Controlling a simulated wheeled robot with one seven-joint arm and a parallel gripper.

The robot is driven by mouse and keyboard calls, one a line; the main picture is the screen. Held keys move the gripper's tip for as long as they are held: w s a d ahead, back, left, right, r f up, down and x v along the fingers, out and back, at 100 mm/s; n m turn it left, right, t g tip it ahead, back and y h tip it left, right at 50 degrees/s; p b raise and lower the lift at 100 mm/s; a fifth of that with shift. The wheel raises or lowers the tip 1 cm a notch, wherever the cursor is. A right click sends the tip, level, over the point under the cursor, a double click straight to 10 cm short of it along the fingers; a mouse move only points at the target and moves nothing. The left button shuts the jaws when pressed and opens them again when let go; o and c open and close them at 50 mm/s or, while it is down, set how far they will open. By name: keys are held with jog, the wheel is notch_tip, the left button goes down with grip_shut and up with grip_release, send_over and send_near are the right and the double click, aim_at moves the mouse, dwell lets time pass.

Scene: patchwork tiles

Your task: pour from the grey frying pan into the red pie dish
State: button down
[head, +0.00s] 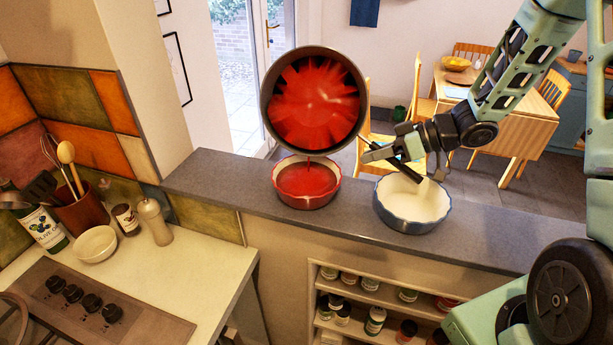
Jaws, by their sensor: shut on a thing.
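The grey frying pan (267,82) is tilted steeply on its side above the counter, its open face towards the camera. Its inside is coated with red sauce (315,98), and a thin red stream falls from its lower rim. The red pie dish (307,200) stands on the grey counter directly below, with red sauce (305,179) inside. The stream comes down within the dish. My gripper (388,151) is shut on the pan's dark handle, to the right of the pan and above the counter. The exact finger contact is small and partly hidden.
A blue-rimmed pie dish (412,208) with a pale inside stands right of the red dish, below my gripper. The grey counter (220,178) is clear at the left. A pepper mill (154,222), bowl (95,244) and bottle (42,229) stand on the lower worktop.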

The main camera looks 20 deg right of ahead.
jog(key=shift+a+f+b, duration=0.1)
jog(key=shift+f+b, duration=0.35)
jog(key=shift+b, duration=0.25)
jog(key=shift+s+a+r+n+t, duration=0.15)
jog(key=shift+s+r+n+t, duration=0.05)
jog(key=shift+s+n+t, duration=0.2)
jog(key=shift+w+d+r+g+p, duration=0.25)
jog(key=shift+w+r+p, duration=0.2)
jog(key=shift+p, duration=0.45)
jog(key=r+m+g+p, duration=0.1)
jog(key=p, duration=0.2)
jog(key=shift+r+y, duration=0.15)
jog(key=shift+y, duration=0.15)
jog(key=shift+m+p, duration=0.4)
jog(key=shift+p, duration=0.65)
jog(key=shift+w+f+g, duration=0.1)
jog(key=shift+f+g, duration=0.15)
jog(key=shift+f, duration=0.1)
jog(key=shift+p, duration=0.4)
